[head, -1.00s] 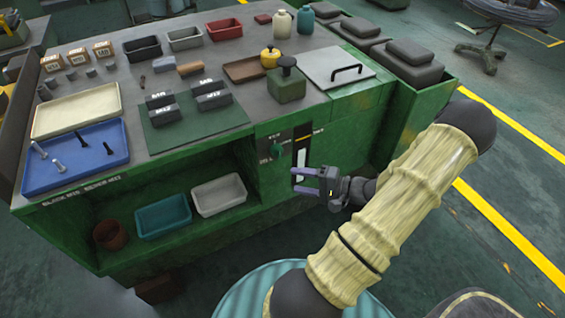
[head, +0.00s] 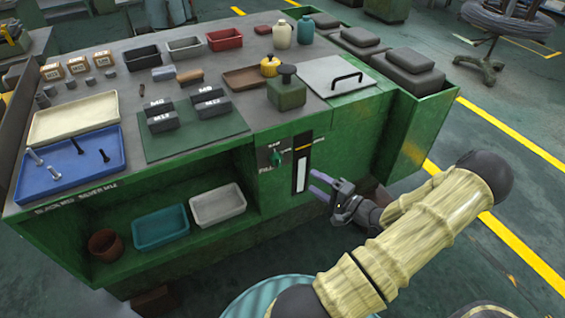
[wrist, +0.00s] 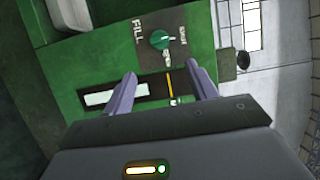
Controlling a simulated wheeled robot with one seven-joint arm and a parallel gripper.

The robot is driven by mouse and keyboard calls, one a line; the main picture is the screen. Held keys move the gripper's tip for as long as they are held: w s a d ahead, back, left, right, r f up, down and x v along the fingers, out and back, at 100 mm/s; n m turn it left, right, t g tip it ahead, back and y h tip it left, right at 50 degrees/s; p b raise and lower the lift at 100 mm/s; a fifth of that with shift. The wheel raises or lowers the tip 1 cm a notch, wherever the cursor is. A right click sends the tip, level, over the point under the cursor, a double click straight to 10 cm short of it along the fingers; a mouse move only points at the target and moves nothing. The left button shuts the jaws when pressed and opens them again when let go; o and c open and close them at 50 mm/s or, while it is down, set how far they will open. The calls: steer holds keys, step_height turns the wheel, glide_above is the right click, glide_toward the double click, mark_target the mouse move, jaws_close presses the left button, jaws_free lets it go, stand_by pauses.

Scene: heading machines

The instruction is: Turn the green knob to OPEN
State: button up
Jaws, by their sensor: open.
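The green knob (head: 277,158) sits on a dark plate on the front of the green bench, left of a white vertical gauge strip (head: 301,175). In the wrist view the knob (wrist: 160,40) shows beyond my fingertips, with "FILL" lettering on one side and other small lettering too blurred to read for sure. My gripper (head: 316,184) is open and empty, in front of the bench, right of and below the knob in the head view. In the wrist view its two purple fingers (wrist: 156,82) are apart, with the knob ahead of the gap, not touched.
The bench top holds a blue tray (head: 70,185) with bolts, a cream tray, several bins and a green oil can (head: 287,92). The shelf below holds a teal bin (head: 161,227) and a white bin (head: 218,206). Floor in front is open.

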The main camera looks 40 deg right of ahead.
mark_target(281, 162)
steer(key=w+a, duration=0.2)
steer(key=w, duration=1.1)
steer(key=shift+w, duration=0.4)
steer(key=shift+a, duration=0.1)
steer(key=shift+c, duration=0.2)
steer(key=shift+p, duration=0.3)
steer(key=c, duration=0.9)
